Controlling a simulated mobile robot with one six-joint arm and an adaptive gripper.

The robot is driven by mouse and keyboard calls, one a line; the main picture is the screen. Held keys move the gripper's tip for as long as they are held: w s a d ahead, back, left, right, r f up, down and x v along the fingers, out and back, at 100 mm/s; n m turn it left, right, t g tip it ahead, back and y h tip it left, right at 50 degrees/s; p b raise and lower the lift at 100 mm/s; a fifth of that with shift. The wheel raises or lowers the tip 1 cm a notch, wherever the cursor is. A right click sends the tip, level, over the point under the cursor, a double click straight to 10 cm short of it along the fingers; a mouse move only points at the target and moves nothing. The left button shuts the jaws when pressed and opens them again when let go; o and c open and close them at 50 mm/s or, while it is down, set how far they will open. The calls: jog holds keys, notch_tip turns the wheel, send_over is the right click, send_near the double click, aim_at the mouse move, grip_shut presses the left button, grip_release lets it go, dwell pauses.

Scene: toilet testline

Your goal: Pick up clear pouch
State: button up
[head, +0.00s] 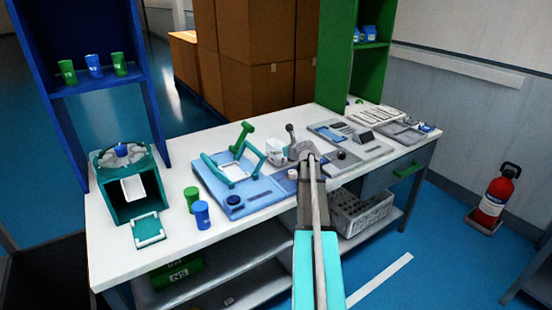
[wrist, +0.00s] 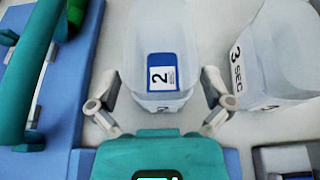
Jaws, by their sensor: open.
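In the wrist view, a clear, pouch-like container (wrist: 165,30) with a blue-edged "2" label stands between the spread fingers of my gripper (wrist: 160,88). The fingers are open on either side of its near end, and I cannot tell whether they touch it. A second clear container (wrist: 282,55) marked "3 SEC" stands to its right, outside the fingers. Which one is the task's clear pouch is not certain from its look. In the head view, my gripper (head: 303,152) is over the middle of the white bench, and my arm hides part of this area.
A blue fixture with teal handles (head: 235,187) stands close left of my gripper. Grey devices (head: 350,150) are to the right. A teal machine (head: 128,190), a green cup (head: 191,198) and a blue cup (head: 202,214) are at the left. The bench front (head: 175,250) is clear.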

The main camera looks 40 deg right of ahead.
aim_at(276, 149)
jog(key=shift+b+x, duration=0.8)
jog(key=shift+x, duration=1.6)
jog(key=c, duration=0.7)
